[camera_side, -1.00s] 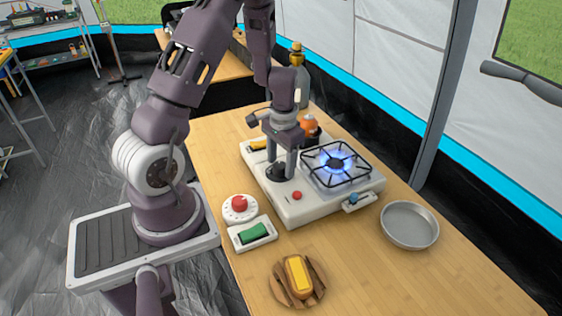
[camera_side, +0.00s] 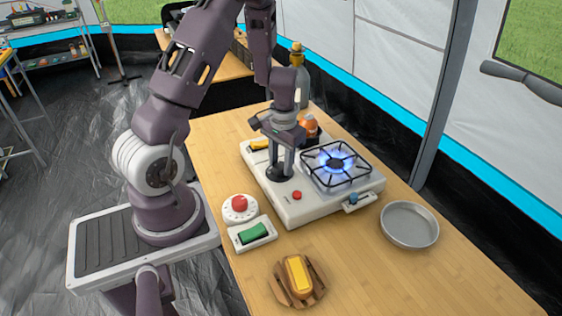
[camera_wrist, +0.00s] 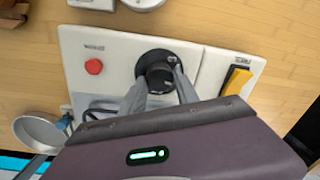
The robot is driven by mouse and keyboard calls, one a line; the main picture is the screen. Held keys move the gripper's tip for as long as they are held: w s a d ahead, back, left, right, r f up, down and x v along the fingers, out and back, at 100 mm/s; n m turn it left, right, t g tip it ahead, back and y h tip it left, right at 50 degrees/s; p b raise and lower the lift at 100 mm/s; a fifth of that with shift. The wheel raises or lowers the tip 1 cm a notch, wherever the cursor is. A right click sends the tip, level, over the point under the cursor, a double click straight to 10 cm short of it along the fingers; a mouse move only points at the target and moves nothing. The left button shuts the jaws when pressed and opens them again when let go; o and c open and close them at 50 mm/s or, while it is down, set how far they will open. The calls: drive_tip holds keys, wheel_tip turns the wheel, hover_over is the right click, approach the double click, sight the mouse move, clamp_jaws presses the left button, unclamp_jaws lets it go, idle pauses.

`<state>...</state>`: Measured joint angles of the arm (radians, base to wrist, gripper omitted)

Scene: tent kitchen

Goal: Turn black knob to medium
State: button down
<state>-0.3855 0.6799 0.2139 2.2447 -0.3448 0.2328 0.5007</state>
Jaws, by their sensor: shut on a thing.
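The black knob (camera_side: 275,176) sits on the white stove panel (camera_side: 312,212), left of the burner. It also shows in the wrist view (camera_wrist: 156,68), with its dark round dial around it. My gripper (camera_side: 282,167) points down over the knob and is shut on it. In the wrist view my gripper's fingers (camera_wrist: 160,76) stand on either side of the knob. The burner (camera_side: 336,163) has a lit blue flame under a black grate. The knob's markings are too small to read.
A red button (camera_side: 297,196), a blue switch (camera_side: 353,200) and a yellow switch (camera_side: 259,145) are on the panel. Bottles stand behind.

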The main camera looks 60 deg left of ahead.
sight(282, 164)
drive_tip(key=n, duration=0.6)
drive_tip(key=shift+a, duration=0.1)
idle(0.5)
drive_tip(key=c, duration=0.9)
unclamp_jaws()
drive_tip(key=shift+r, duration=0.15)
wheel_tip(282, 164, up, 7)
drive_tip(key=shift+w+f, duration=0.1)
drive_tip(key=shift+w, duration=0.05)
